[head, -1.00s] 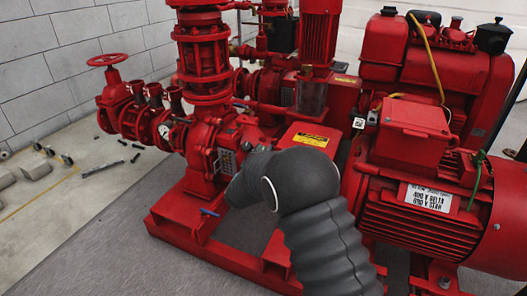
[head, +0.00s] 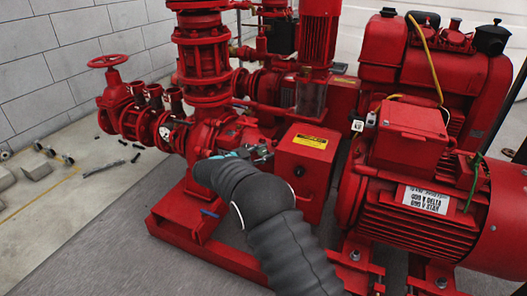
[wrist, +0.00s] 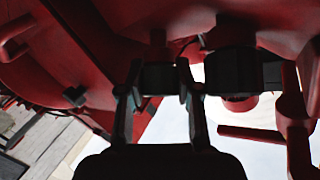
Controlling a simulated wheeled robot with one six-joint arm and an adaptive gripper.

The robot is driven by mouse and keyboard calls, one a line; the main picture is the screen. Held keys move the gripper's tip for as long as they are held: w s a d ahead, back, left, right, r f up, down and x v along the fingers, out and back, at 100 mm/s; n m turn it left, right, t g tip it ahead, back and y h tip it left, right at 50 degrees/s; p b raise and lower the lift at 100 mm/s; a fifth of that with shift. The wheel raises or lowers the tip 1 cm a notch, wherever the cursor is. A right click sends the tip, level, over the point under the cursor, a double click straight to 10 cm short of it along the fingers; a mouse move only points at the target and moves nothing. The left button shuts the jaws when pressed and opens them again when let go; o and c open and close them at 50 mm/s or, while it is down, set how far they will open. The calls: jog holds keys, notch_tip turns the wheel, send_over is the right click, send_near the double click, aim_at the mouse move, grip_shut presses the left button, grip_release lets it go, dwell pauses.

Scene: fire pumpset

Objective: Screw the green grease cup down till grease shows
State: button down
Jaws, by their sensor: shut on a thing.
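My gripper (wrist: 160,98) is shut in the wrist view, with one finger on each side of a small dark cylinder. I take it to be the grease cup (wrist: 158,77); it is in shadow, so its green hardly shows. It sits at the end of a short stem on the red pump casing. In the head view my gripper (head: 262,152) is at the pump, between the pump body and the red box with the yellow label. The cup cannot be made out there. No grease can be made out in either view.
A larger dark cylinder (wrist: 230,70) is close to the right of my fingers. The red guard box (head: 305,162) stands just right of my gripper. A blue-handled valve (head: 210,213) is low on the base frame. Loose bolts and fittings lie on the floor at left.

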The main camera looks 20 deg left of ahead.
jog(key=shift+m+g+h, duration=0.5)
jog(key=shift+m+g, duration=0.2)
jog(key=shift+m, duration=0.3)
jog(key=shift+p, duration=0.3)
jog(key=c, duration=1.1)
grip_release()
jog(key=shift+o, duration=0.2)
jog(key=v, duration=1.2)
jog(key=shift+w+r, duration=0.1)
